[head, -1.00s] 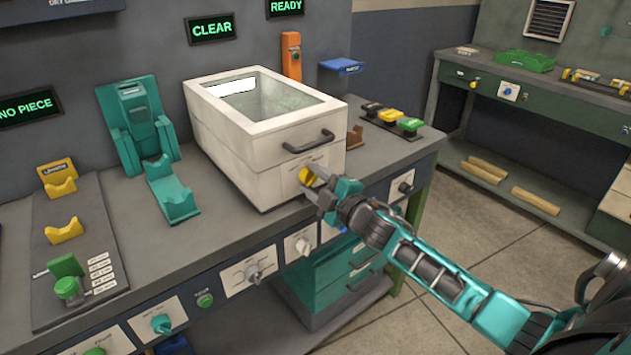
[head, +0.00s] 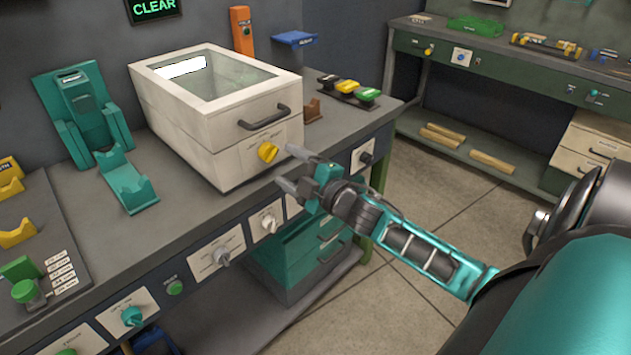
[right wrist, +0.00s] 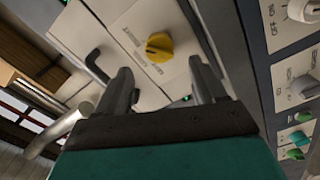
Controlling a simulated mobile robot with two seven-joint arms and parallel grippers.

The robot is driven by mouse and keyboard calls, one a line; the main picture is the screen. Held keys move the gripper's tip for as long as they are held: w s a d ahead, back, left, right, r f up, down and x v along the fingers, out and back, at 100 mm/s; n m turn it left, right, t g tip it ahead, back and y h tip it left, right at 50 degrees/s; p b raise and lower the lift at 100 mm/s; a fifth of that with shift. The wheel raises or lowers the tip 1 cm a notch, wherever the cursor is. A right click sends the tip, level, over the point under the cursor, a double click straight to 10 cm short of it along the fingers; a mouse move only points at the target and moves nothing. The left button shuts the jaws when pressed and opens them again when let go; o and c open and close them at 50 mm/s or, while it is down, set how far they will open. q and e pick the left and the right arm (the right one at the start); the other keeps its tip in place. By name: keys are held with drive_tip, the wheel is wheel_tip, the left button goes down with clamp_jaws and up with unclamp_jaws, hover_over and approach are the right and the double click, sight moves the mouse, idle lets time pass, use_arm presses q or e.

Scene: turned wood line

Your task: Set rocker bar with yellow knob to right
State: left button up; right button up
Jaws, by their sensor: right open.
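The yellow knob (head: 268,152) sits on the front face of the white box (head: 215,165) with a glass lid. Its raised bar looks tilted in the head view. The knob also shows in the right wrist view (right wrist: 159,46), beyond and between the fingertips, with small unreadable labels beside it. My right gripper (head: 287,168) is open and empty, just in front and to the right of the knob, apart from it. Its two fingers also show in the right wrist view (right wrist: 162,75). My left gripper is not in view.
The box's dark handle (head: 264,118) is above the knob. A teal cradle stand (head: 90,125) is to the left, and a strip of coloured buttons (head: 348,90) to the right. Switch plates (head: 216,252) line the bench front below. Open floor lies to the right.

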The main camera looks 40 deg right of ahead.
drive_tip(key=s, duration=0.7)
drive_tip(key=shift+s+d, duration=0.3)
drive_tip(key=shift+d, duration=0.05)
drive_tip(key=s+a+f+m+g, duration=0.3)
drive_tip(key=s+a+f+m, duration=0.2)
drive_tip(key=a+f, duration=0.4)
drive_tip(key=s+a+f+m+g+y, duration=0.1)
drive_tip(key=s+a+f+m+g, duration=0.3)
drive_tip(key=a+f, duration=0.5)
drive_tip(key=s+f+m, duration=0.1)
drive_tip(key=s+m, duration=0.1)
drive_tip(key=s, duration=0.1)
drive_tip(key=shift+s, duration=0.2)
